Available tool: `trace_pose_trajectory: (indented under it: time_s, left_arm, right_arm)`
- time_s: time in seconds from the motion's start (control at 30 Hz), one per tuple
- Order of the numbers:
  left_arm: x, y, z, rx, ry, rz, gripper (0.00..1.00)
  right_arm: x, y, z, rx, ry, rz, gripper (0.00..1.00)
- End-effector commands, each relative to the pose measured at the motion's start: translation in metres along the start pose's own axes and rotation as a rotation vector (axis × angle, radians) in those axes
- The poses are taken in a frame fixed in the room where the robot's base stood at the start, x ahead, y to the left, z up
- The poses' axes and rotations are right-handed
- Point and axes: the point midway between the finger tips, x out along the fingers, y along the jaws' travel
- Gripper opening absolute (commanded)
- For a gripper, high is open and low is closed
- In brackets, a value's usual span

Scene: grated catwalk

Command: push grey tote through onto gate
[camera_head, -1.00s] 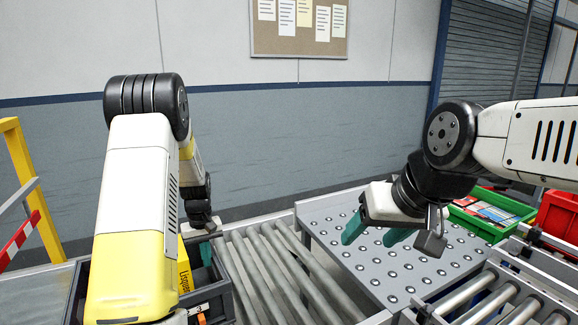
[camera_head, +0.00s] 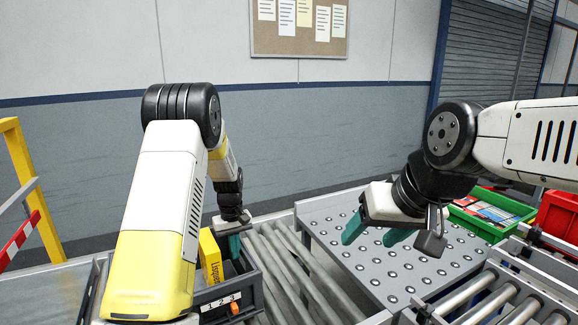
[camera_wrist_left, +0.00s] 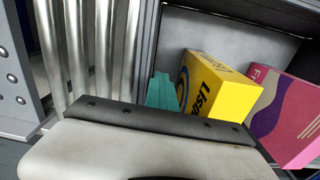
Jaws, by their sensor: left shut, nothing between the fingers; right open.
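The grey tote (camera_head: 248,299) stands at the lower left on the roller conveyor, partly hidden by my left arm. It has a numbered label and an orange tag, and holds a yellow box (camera_head: 210,257). In the left wrist view the yellow box (camera_wrist_left: 215,88) and a pink-purple box (camera_wrist_left: 285,115) stand inside the tote (camera_wrist_left: 225,35). My left gripper (camera_head: 234,246) is shut and empty, its teal fingers pointing down inside the tote near its right wall; contact is unclear. My right gripper (camera_head: 376,236) is open and empty above the ball-studded plate. I cannot tell which part is the gate.
Bare rollers (camera_head: 292,268) lie right of the tote, then the grey ball-studded plate (camera_head: 365,272). More rollers (camera_head: 485,300) run at the lower right. A green crate (camera_head: 470,229) and a red bin (camera_head: 556,218) stand at the right. A yellow railing (camera_head: 33,190) stands left.

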Motion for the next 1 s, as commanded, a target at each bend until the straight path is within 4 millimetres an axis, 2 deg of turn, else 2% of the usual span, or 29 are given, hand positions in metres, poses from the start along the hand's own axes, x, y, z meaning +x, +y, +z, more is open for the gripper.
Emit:
trace_pose_trajectory:
  time_s: [1.0]
  left_arm:
    - [0.001,0.093,0.0,0.003,0.0,0.001,0.0]
  right_arm:
    - [0.0,0.0,0.0,0.0,0.0,0.0,0.63]
